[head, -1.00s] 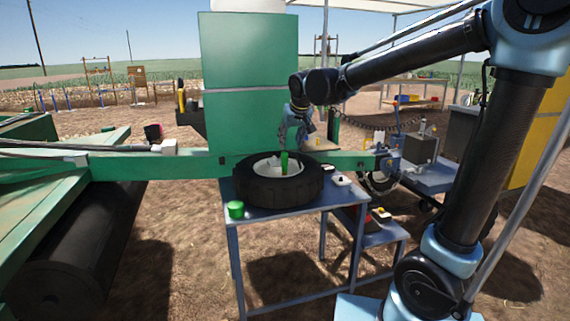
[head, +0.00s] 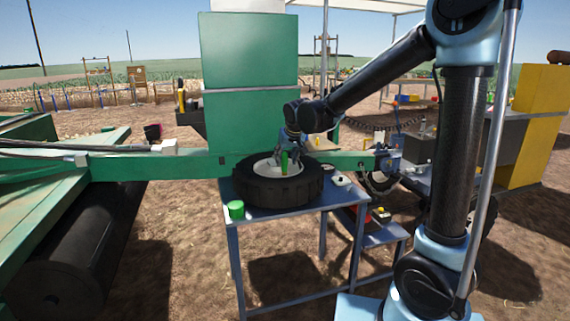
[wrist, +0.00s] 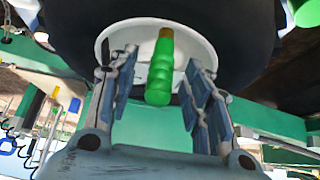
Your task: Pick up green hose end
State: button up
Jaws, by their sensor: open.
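The green hose end (head: 284,163) stands upright at the hub of a black tyre with a white rim on the blue table. In the wrist view the green hose end (wrist: 159,70) has a ridged grip and a brown tip, and lies between my open fingers. My gripper (head: 290,155) is at the tyre's hub, close to the hose end. In the wrist view my gripper (wrist: 165,75) has a finger on each side of it, with visible gaps. Neither finger appears to touch it.
The black tyre (head: 300,193) surrounds the hub. A small white item (head: 341,179) lies right of the tyre. A green beam (head: 120,166) runs behind the table, with a tall green box (head: 249,120) above it.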

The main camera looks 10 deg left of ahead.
aim_at(286, 159)
jog(key=shift+x, duration=2.15)
jog(key=shift+s+f, duration=0.1)
jog(key=shift+s, duration=0.05)
grip_shut()
